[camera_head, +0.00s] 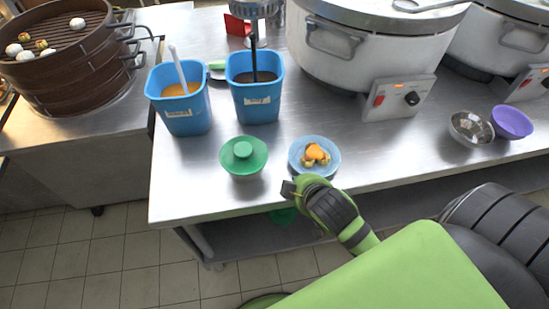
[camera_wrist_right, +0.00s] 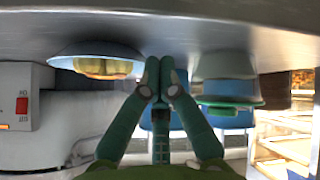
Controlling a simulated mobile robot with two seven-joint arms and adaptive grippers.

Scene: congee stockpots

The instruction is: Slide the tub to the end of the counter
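A small round tub (camera_head: 245,175) with a green lid (camera_head: 243,154) stands upright near the front edge of the counter (camera_head: 400,155). In the right wrist view, which is upside down, the tub (camera_wrist_right: 225,66) is right of the fingers. My right gripper (camera_head: 288,189) is at the counter's front edge, to the right of the tub and apart from it. In the right wrist view the fingertips (camera_wrist_right: 159,64) are together with nothing seen between them. My left gripper is out of view.
A blue plate of food (camera_head: 301,167) sits just right of the tub, close to my right gripper. Two blue containers (camera_head: 181,112) (camera_head: 256,103) with utensils stand behind. Large stockpots (camera_head: 350,60) are at the back right. The counter's left end is clear left of the tub.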

